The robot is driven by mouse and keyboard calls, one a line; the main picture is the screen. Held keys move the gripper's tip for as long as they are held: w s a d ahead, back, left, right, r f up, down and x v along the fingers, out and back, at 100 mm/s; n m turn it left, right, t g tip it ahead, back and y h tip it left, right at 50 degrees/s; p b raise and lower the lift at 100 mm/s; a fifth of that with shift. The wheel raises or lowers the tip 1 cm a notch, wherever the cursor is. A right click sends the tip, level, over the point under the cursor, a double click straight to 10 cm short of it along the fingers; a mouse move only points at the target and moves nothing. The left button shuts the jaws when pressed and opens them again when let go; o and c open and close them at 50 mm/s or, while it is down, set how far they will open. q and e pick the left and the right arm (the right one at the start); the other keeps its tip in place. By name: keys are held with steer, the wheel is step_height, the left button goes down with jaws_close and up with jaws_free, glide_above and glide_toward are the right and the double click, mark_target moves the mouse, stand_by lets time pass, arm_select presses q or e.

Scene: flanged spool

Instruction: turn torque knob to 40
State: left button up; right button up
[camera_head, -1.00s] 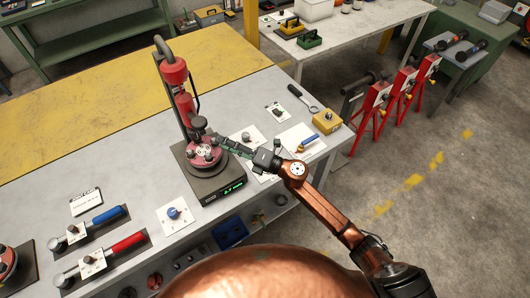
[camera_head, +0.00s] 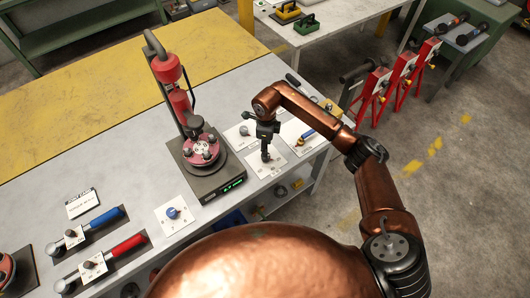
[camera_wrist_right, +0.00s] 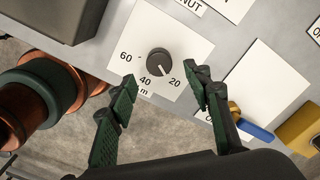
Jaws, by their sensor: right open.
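The torque knob (camera_wrist_right: 159,62) is a round black dial on a white plate (camera_wrist_right: 192,48) marked 60, 40 and 20. Its pale pointer line points down and slightly right in the right wrist view, between the 40 and 20 marks. My right gripper (camera_wrist_right: 164,82) is open, its green-padded fingers apart on either side of the knob's lower edge, with nothing between them. In the head view my right gripper (camera_head: 266,156) points down over the plate (camera_head: 279,167) and hides the knob. I cannot tell how high it is above it. My left gripper is out of view.
A red press with a round flanged fixture (camera_head: 202,150) stands left of my right gripper. A blue-handled tool (camera_wrist_right: 255,132) and a yellow box (camera_wrist_right: 301,128) lie to the right. Another plate with a blue knob (camera_head: 172,212) sits left on the grey bench.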

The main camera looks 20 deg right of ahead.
steer(key=shift+a+f, duration=0.1)
steer(key=shift+f, duration=2.4)
steer(key=shift+c, duration=0.5)
steer(key=c, duration=1)
steer(key=shift+m, duration=0.4)
steer(key=shift+c, duration=0.3)
steer(key=m, duration=0.4)
steer(key=shift+m, duration=0.4)
steer(key=m, duration=0.6)
